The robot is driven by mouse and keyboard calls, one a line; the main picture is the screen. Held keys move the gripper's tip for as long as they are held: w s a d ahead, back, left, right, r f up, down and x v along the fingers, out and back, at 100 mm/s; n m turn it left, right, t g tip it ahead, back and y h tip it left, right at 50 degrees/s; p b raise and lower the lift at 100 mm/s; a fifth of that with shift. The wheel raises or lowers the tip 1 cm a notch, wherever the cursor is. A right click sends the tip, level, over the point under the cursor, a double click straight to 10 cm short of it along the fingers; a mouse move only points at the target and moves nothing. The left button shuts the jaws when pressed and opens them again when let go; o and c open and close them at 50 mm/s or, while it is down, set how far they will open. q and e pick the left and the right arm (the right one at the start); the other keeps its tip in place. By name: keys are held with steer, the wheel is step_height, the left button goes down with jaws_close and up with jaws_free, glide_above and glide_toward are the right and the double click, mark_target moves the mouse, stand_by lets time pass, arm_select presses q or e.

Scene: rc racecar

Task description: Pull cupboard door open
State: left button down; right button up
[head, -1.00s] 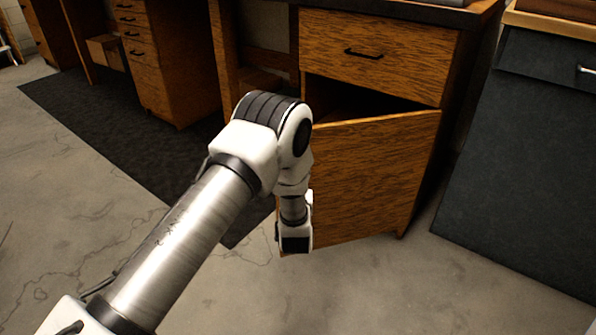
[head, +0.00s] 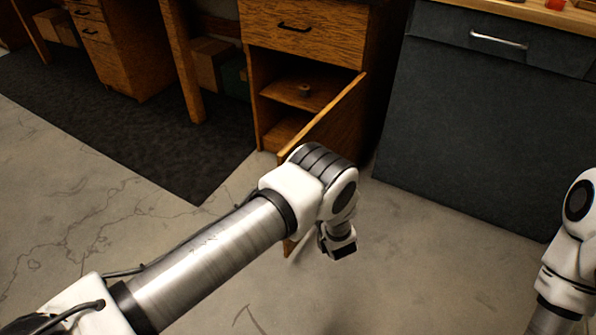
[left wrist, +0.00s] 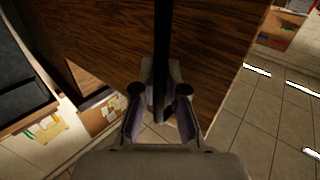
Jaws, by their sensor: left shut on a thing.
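The wooden cupboard door (head: 334,122) stands wide open, swung out toward me, below a closed drawer. Its panel fills much of the left wrist view (left wrist: 215,45). My left gripper (left wrist: 161,100) has its fingers on either side of a dark upright bar (left wrist: 162,50), the door handle, and is shut on it. In the head view my left arm hides the lower door and the handle. My right gripper is out of view; only part of that arm shows at the right edge.
A dark grey cabinet (head: 465,110) with a metal handle stands right of the cupboard. A dark mat (head: 130,135) lies on the floor to the left. Boxes (head: 212,65) sit under the desk. The concrete floor in front is clear.

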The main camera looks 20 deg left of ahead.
arm_select(q)
steer(key=shift+s+f, duration=0.15)
steer(key=shift+s, duration=0.05)
steer(key=c, duration=1.2)
jaws_free()
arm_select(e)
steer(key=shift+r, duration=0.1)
